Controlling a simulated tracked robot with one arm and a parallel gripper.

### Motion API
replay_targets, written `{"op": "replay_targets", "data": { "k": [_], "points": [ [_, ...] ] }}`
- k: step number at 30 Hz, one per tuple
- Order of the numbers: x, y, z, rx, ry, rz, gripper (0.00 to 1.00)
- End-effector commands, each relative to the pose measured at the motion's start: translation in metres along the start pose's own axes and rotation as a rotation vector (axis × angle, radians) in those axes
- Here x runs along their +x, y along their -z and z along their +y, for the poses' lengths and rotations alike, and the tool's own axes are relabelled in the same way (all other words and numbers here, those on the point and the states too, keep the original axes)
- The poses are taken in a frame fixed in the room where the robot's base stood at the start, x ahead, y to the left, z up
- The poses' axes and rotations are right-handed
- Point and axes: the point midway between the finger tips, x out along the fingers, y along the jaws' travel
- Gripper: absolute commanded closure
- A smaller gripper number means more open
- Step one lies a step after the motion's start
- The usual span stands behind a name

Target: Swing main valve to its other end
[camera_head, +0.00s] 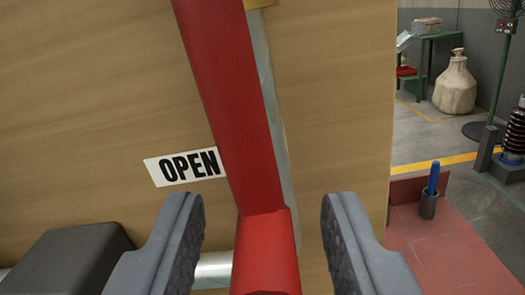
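The main valve's red lever (240,110) runs from the top of the view down to the bottom centre, tilted slightly with its upper end to the left. Its thicker lower part (266,255) lies between the fingers of my gripper (262,240). The gripper is open, with a clear gap on both sides of the red part. A white label reading OPEN (188,167) is on the wooden panel just left of the lever, partly covered by it. The lever's pivot and far end are out of view.
A wooden panel (335,90) fills the background, with a grey metal pipe (213,268) low behind the lever. A dark block (72,262) is at lower left. At right are a red surface (440,245) with a blue-handled item in a cup (430,190), and a sack (455,85) on the floor.

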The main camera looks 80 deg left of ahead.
Motion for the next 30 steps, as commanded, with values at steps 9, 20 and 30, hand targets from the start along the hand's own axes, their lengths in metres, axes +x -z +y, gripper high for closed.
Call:
{"op": "replay_targets", "data": {
  "k": [9, 20, 30],
  "points": [
    [0.016, 0.001, -0.001, -0.001, 0.001, -0.001, 0.62],
    [0.016, 0.000, -0.001, -0.001, 0.002, -0.001, 1.00],
    [0.017, 0.001, 0.000, 0.026, 0.001, -0.001, 1.00]
  ]
}}
